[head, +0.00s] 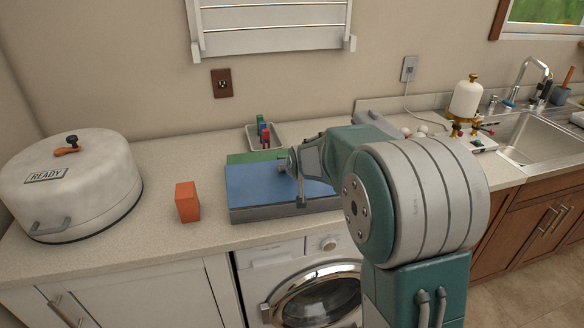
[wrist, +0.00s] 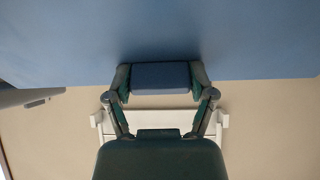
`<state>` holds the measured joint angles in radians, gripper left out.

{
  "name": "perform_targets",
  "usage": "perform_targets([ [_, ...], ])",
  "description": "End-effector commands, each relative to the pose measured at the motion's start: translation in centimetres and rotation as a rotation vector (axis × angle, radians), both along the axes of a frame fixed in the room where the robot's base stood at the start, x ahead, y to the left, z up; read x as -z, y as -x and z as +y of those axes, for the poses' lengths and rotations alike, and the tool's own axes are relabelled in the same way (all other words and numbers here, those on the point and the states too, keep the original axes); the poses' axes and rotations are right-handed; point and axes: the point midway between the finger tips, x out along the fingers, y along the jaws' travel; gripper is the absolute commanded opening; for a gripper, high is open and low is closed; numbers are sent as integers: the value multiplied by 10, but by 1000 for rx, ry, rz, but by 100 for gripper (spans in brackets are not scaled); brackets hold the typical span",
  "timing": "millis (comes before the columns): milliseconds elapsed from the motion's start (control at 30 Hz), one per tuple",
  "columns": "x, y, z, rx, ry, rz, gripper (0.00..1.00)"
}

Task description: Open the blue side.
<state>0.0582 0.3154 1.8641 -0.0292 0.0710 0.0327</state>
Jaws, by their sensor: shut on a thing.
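A flat box lies on the counter, with a wide blue panel (head: 255,185) on top and a grey side (head: 262,215) facing front. A strip of green (head: 250,157) shows behind the blue panel. My gripper (head: 291,165) is over the right part of the blue panel, and my arm hides the box's right end. In the wrist view, my gripper (wrist: 160,80) is shut on a blue block (wrist: 160,76), a finger at each end. The blue block is at the edge of a broad blue surface (wrist: 160,35); whether they are joined I cannot tell.
An orange block (head: 187,202) stands left of the box, and a large white lidded pot (head: 75,190) farther left. A grey tray (head: 277,131) with small coloured items is behind the box. A sink (head: 535,135) is at right. Counter between pot and orange block is clear.

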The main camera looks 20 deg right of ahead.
Motion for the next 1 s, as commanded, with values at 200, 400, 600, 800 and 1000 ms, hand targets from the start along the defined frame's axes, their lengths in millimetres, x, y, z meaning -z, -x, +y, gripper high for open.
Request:
perform_targets([
  [200,9,-1,-1,1,-3,60,10],
  [400,14,-7,-1,2,-7,132,10],
  [600,24,-16,-1,2,-15,265,10],
  [800,35,-23,-1,1,-21,366,10],
  [1000,43,-28,-1,1,-20,360,10],
])
